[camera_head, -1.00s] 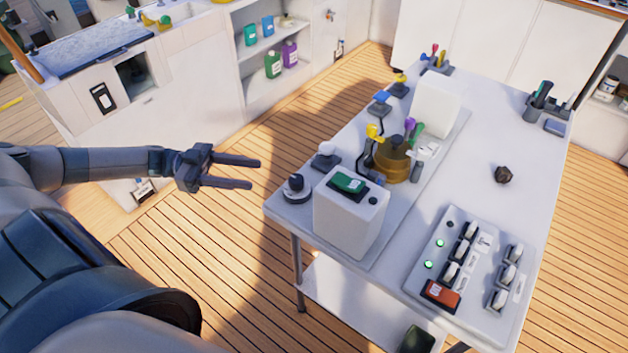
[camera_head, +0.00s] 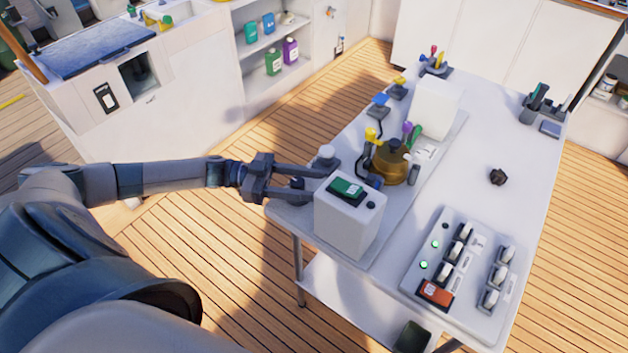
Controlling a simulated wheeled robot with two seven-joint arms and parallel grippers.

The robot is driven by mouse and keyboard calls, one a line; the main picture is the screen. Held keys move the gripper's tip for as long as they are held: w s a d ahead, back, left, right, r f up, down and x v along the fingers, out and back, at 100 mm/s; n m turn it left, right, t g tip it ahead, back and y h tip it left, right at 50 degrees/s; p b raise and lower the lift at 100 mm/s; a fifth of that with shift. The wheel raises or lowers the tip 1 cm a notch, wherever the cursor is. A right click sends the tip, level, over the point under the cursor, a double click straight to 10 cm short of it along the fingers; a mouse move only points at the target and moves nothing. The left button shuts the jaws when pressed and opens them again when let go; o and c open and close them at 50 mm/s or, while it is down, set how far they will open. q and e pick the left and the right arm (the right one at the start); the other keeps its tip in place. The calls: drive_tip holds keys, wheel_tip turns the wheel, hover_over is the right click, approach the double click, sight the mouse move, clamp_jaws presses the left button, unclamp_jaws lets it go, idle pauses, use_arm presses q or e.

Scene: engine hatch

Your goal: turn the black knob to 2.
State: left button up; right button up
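The black knob (camera_head: 297,184) sits on a round base at the table's near left corner, just left of a white box. It is mostly hidden by my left gripper (camera_head: 314,184). That gripper reaches in from the left with its two fingers spread apart, one on the far side of the knob and one on the near side. I cannot tell whether either finger touches the knob. The knob's markings and its setting are too small and covered to read. My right gripper is not in view.
The white box (camera_head: 345,222) with a green switch (camera_head: 346,189) stands close right of the knob. A white-capped control (camera_head: 325,156) is just behind. A brass device (camera_head: 388,164) and a switch panel (camera_head: 462,265) are farther right. A small dark object (camera_head: 498,177) lies on the open tabletop.

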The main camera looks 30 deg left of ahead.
use_arm(q)
drive_tip(key=shift+w+d, duration=0.3)
drive_tip(key=shift+d, duration=0.35)
